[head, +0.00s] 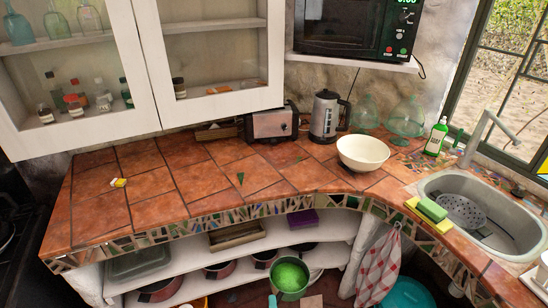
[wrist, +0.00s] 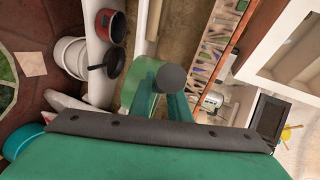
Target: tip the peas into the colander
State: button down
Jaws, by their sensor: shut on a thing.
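A green pot (head: 290,295) full of bright green peas (head: 289,273) is in front of the counter, below the level of its top. It looks upright. A grey colander with holes (head: 460,210) lies in the sink (head: 505,238) at the right. My teal gripper (wrist: 165,96) fills the lower part of the wrist view. Its fingers are shut around a dark round-ended piece (wrist: 172,77), which looks like the pot's handle.
A cream bowl (head: 363,153) stands near the counter's curved edge. A yellow and green sponge (head: 430,211) lies by the sink's left rim, with a green bottle (head: 436,137) and the tap (head: 480,130) behind. The left counter top is mostly clear.

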notch_tip(320, 180, down, 8)
jog(key=s+h, duration=0.1)
jog(key=shift+d+f+m, duration=0.15)
jog(key=shift+f+m, duration=0.05)
jog(key=shift+m, duration=0.2)
jog(key=shift+s, duration=0.1)
